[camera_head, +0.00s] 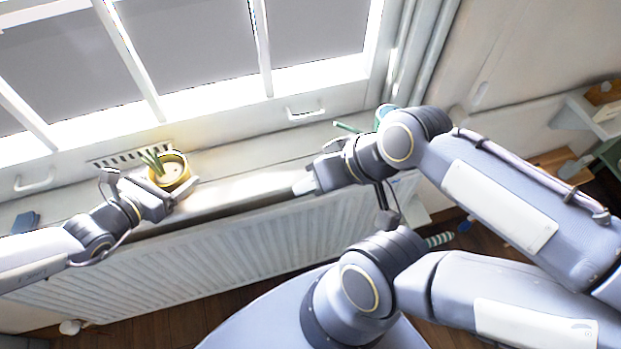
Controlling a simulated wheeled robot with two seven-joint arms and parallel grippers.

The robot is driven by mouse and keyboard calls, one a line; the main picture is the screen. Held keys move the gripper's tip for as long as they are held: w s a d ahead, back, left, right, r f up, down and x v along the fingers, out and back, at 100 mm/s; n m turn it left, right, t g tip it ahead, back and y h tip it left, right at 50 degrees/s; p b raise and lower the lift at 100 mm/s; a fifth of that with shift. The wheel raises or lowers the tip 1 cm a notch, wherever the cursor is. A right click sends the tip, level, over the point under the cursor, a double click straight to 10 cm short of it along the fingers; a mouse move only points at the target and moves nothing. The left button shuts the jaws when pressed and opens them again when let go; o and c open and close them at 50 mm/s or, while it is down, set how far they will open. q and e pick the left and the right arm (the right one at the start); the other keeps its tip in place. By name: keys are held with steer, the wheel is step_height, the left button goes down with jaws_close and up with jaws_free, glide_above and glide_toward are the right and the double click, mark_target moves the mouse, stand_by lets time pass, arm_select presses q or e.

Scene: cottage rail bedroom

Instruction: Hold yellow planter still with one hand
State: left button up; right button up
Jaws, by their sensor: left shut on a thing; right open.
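The yellow planter (171,168) is a small round pot with a green plant in it. It stands upright on the white window sill, left of the middle in the head view. My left gripper (176,192) reaches in from the left and is shut on the planter's near side. The fingertips are small and partly hard to make out. My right gripper (304,186) is open and empty over the sill's front edge, well to the right of the planter.
A white ribbed radiator (190,262) stands under the sill (240,180). A dark vent grille (125,153) lies behind the planter. A dark blue object (25,222) is on the sill at far left. A green-blue object (384,113) shows behind my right arm. The sill between my grippers is clear.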

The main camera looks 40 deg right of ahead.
arm_select(q)
steer(key=o, duration=1.1)
steer(key=shift+a, duration=0.1)
steer(key=v, duration=1.2)
steer(key=s+a+r+m+g+y, duration=0.25)
steer(key=s+r+m, duration=0.35)
steer(key=s+m, duration=0.6)
steer(key=s+a+m+y, duration=0.2)
steer(key=m, duration=0.1)
steer(key=s+a+m+t+y, duration=0.1)
steer(key=s+a+m+y, duration=0.1)
steer(key=a+m, duration=0.1)
steer(key=s+a+m+y, duration=0.2)
steer(key=a+m, duration=0.1)
steer(key=shift+s+m+t, duration=0.35)
steer(key=shift+m, duration=0.05)
